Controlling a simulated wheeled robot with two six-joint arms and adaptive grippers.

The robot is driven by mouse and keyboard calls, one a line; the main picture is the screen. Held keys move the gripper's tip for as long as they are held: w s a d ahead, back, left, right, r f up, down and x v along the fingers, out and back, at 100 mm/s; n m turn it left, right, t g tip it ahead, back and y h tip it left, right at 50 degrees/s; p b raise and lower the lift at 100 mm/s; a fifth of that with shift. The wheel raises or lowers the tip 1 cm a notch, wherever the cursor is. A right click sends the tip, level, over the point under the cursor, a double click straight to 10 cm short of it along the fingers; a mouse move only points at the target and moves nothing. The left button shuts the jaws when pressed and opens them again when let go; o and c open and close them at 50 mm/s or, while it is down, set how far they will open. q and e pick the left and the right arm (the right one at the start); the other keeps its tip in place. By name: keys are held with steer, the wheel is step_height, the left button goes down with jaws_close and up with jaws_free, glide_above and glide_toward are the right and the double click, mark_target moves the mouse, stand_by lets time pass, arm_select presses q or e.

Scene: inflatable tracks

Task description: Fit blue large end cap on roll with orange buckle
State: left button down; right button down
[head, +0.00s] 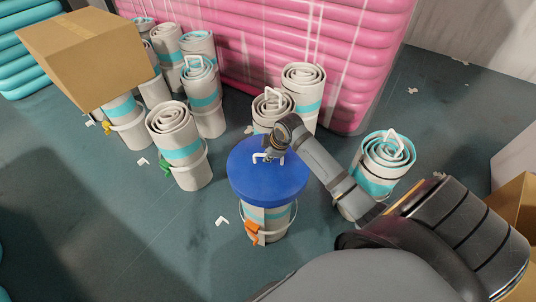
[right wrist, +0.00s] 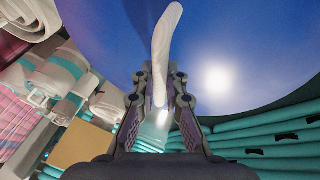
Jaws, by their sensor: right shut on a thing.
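The blue large end cap (head: 268,183) is above the roll with the orange buckle (head: 270,222) and hides its top. The cap looks about level; I cannot tell if it touches the roll. The orange buckle (head: 253,232) hangs on the roll's near side. My right gripper (head: 272,154) is shut on the cap's white handle. In the right wrist view, the white handle (right wrist: 162,45) stands between the fingers (right wrist: 163,100), with the blue cap (right wrist: 245,70) filling the background. My left gripper is not in view.
A roll with a green buckle (head: 181,150) stands to the left, and a roll with a white handle (head: 385,160) to the right. More rolls stand behind, beside a cardboard box (head: 85,55) and a pink inflatable (head: 290,45).

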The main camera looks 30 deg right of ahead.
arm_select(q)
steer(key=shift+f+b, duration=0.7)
arm_select(e)
steer(key=shift+f, duration=2.1)
steer(key=c, duration=1.3)
jaws_free()
